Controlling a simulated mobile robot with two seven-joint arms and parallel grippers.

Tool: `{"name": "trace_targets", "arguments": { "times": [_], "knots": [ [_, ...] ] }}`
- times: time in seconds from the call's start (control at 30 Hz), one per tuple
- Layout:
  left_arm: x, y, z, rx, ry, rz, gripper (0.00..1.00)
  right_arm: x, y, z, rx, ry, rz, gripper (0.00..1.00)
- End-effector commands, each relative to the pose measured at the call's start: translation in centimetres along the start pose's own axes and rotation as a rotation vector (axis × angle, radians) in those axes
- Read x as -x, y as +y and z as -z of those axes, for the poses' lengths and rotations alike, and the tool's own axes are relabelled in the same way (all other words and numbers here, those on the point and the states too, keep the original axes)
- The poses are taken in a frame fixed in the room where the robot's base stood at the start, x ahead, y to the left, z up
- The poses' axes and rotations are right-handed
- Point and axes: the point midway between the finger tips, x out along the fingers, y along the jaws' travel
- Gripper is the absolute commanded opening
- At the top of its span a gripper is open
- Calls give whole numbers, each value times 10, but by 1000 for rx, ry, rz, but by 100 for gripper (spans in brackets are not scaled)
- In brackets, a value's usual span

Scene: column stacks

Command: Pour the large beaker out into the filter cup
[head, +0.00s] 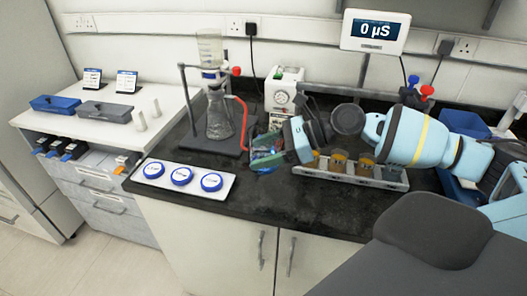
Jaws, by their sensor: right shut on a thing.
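The filter cup (210,47) is a clear, graduated cup. It stands upright on top of a glass filter flask (219,122), held by a stand on the dark bench. My right gripper (277,145) reaches in from the right, low over the bench, to the right of the flask and below the cup's height. It is shut on a clear glassy thing, which looks like the large beaker (265,158). The gripper hides part of it, and its fill is hard to make out. My left gripper is not in view.
A red hose (244,122) curves beside the flask. A white pump box (284,90) stands behind. A rack (350,178) with amber vessels lies under my right arm. A white tray with blue-ringed discs (182,179) is at the front left. A wall display (375,31) reads 0 µS.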

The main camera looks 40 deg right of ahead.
Motion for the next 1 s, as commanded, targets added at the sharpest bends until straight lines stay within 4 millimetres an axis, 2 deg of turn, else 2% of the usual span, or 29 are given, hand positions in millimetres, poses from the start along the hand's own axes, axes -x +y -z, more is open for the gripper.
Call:
{"name": "trace_targets", "arguments": {
  "times": [0.23,0.5,0.7,1.0],
  "knots": [
    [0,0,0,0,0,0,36,-8,10,-3,12,-4,-30,35],
    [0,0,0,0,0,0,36,-40,57,-12,62,-8,-158,35],
    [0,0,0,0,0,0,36,-54,86,-16,85,-8,-215,35],
    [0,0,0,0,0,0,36,-61,108,-13,79,-7,-203,35]
  ]
}}
